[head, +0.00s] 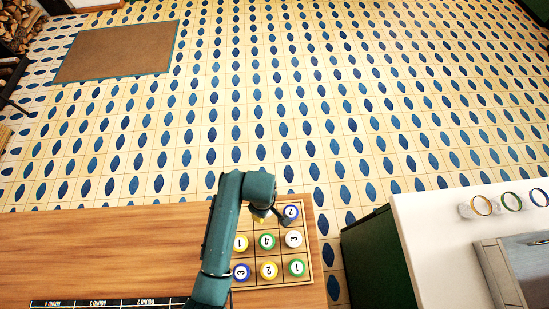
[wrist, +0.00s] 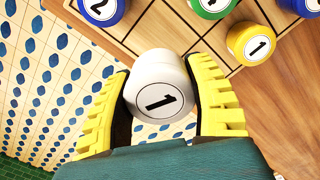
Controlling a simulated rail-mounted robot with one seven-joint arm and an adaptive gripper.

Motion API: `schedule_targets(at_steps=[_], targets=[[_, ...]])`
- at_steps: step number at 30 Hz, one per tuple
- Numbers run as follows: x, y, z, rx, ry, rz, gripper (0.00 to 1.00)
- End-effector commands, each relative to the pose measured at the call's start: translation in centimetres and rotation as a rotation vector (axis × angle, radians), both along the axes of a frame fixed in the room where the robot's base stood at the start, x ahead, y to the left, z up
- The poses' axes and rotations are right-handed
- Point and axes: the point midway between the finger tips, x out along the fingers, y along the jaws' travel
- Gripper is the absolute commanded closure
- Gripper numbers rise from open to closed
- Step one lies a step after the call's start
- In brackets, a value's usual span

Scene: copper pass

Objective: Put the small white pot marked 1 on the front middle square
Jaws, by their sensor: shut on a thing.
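The small white pot marked 1 (wrist: 160,85) is between the yellow fingers of my gripper (wrist: 158,72) in the wrist view. My gripper is shut on it, and its numbered lid faces the camera. In the head view my gripper (head: 262,217) is at the far edge of the square board (head: 306,222), and my arm hides much of the held pot. In the wrist view a bare square (wrist: 166,30) shows on the board between the blue pot marked 2 (wrist: 100,8) and the held pot. I cannot tell the pot's height above the board.
The wooden counter (head: 110,250) to the left is mostly clear.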

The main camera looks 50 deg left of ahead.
Motion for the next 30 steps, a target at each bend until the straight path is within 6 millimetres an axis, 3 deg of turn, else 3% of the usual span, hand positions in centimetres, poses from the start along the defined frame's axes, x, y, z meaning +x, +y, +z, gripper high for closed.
schedule_targets(at_steps=[6,15,26,27,30], targets=[[-0.1,-0.1,-4.7,-0.004,0.004,-0.001,0.85],[0.0,-0.1,-9.3,-0.002,0.002,-0.001,0.85],[0.0,-0.1,-9.9,-0.001,0.002,-0.001,0.85],[-0.1,-0.1,-9.9,-0.001,0.002,-0.002,0.43],[-0.1,-0.1,-9.9,-0.002,0.001,-0.002,0.24]])
